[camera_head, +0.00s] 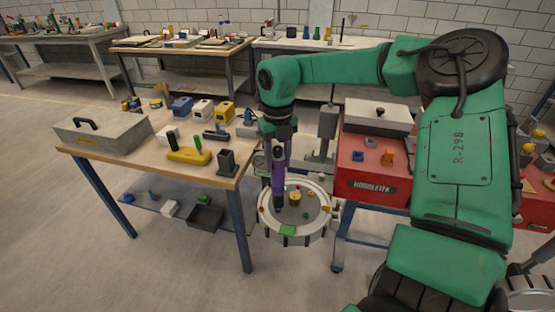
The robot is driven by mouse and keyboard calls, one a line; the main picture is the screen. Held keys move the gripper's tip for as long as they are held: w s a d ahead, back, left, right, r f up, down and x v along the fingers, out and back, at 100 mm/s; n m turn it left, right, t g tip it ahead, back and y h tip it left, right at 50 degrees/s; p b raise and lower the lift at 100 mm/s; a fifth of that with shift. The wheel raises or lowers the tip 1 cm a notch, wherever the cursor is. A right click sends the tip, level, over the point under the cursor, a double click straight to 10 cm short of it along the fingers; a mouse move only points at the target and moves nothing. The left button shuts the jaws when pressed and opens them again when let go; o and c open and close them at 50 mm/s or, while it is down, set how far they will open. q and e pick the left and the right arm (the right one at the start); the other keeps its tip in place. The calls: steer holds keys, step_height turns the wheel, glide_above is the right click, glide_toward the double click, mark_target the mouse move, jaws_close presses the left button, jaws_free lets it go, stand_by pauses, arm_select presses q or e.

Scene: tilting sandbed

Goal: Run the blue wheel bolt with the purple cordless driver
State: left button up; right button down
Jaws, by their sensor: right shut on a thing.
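My right gripper (279,147) hangs down from the green arm and is shut on the purple driver (278,187). The driver points down, its lower end over the left part of a round, pale-rimmed bed (296,236). I cannot tell whether its tip touches anything there. Small yellow, green and red pieces show in and around the bed. I cannot make out the blue wheel bolt; it may be hidden behind the driver or too small to see. My left gripper is not in view.
A wooden workbench (140,165) stands left of the bed, holding a grey toolbox (103,131), several coloured blocks and a yellow tool (188,157). A red cabinet (369,180) stands close on the right. More benches line the back wall. The floor in front is clear.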

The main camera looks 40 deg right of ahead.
mark_target(278, 148)
step_height(278, 148, up, 6)
steer(key=p, duration=0.3)
steer(key=shift+w+p, duration=0.1)
steer(key=shift+p, duration=0.2)
steer(key=shift+f, duration=0.1)
